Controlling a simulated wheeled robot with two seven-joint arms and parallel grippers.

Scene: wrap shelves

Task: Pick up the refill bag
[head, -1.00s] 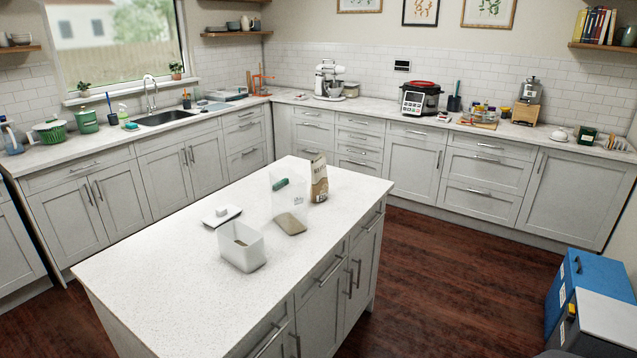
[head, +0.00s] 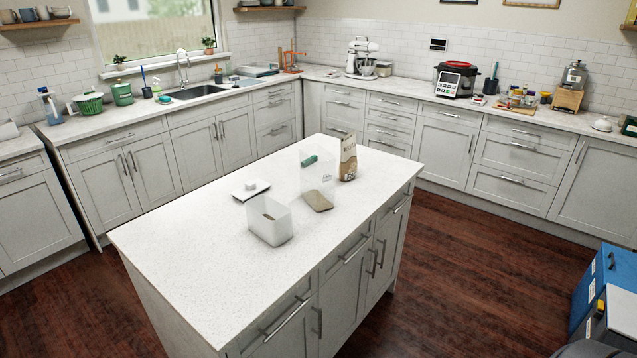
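A brown bag with a white label, which looks like the refill bag (head: 348,158), stands upright at the far right of the white island top (head: 190,242). A tall clear container (head: 316,182) with brownish contents at its bottom stands just left of and in front of it. A small green item (head: 309,161) shows at the clear container. An open white tub (head: 270,221) with some brownish contents stands nearer. A flat lid-like piece with a white knob (head: 251,189) lies left of the clear container. Neither of my grippers is in view.
The near left part of the island top is bare. Counters with a sink (head: 196,91), a mixer (head: 361,58) and a cooker (head: 455,79) line the back walls. Blue and grey bins (head: 606,280) stand at the lower right. Dark wooden floor (head: 470,275) is clear right of the island.

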